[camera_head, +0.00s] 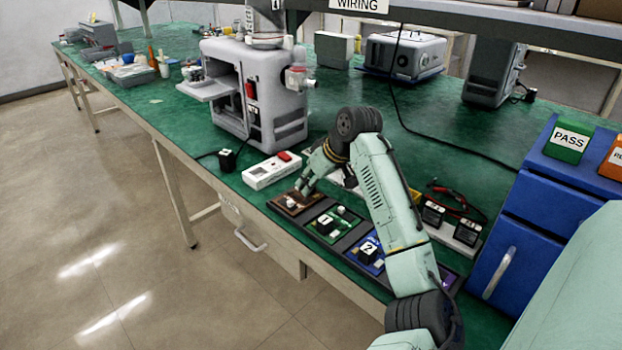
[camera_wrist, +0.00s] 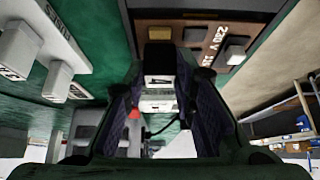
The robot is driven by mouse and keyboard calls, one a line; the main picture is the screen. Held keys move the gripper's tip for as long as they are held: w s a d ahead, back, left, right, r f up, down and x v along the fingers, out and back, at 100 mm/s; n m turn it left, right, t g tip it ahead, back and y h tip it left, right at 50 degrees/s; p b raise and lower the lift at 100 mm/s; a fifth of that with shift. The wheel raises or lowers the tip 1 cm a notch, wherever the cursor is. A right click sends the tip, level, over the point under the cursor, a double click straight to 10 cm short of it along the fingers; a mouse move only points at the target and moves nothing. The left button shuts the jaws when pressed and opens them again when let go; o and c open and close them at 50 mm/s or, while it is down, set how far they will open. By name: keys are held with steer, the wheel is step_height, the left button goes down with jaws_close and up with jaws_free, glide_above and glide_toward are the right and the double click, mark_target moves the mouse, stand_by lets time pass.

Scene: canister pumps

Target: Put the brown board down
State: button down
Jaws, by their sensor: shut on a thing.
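The brown board (camera_head: 291,204) is at the left end of a dark tray (camera_head: 348,240), under my gripper (camera_head: 304,188). I cannot tell whether it rests fully on the tray. In the wrist view the brown board (camera_wrist: 200,28) spans the top, with white "230 V" lettering and small blocks on it. My gripper (camera_wrist: 161,75) is shut on the board there, with a labelled block (camera_wrist: 159,68) showing between its fingers. The exact contact is partly hidden by the fingers.
A green board (camera_head: 332,224) marked 1 and a blue board (camera_head: 369,251) marked 2 lie in the tray to the right. A white box with a red switch (camera_head: 272,170) stands close behind. A grey machine (camera_head: 255,90) stands farther back. The bench's front edge is near.

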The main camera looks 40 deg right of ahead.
steer(key=shift+f, duration=0.1)
steer(key=shift+f, duration=0.1)
steer(key=shift+f, duration=0.15)
steer(key=c, duration=1.3)
jaws_free()
steer(key=shift+c, duration=0.2)
steer(key=shift+r, duration=0.3)
steer(key=b+v, duration=0.2)
steer(key=v, duration=1)
steer(key=shift+w, duration=0.1)
